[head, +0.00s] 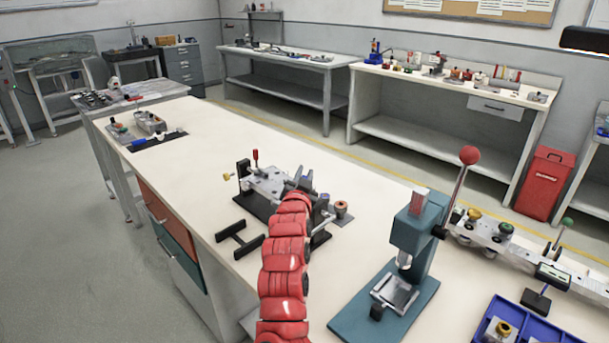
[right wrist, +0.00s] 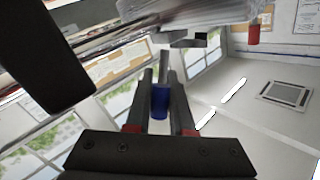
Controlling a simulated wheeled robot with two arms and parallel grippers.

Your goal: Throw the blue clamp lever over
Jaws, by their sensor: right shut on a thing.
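The clamp fixture (head: 262,184), a grey plate on a dark base, stands on the long white bench in the head view. My right arm, red and segmented, reaches to it from the bottom and hides part of it. My right gripper (head: 303,186) is at the fixture's near right side. In the right wrist view, the blue clamp lever (right wrist: 160,103) sits between the two dark fingers of my right gripper (right wrist: 161,92), which is shut on it. The lever's grip hardly shows in the head view. My left gripper is not in view.
A red-topped upright handle (head: 255,157) rises from the fixture's far side. A black bracket (head: 240,238) lies at its left. A teal press (head: 412,240) with a red ball lever stands to the right, near a blue tray (head: 485,325).

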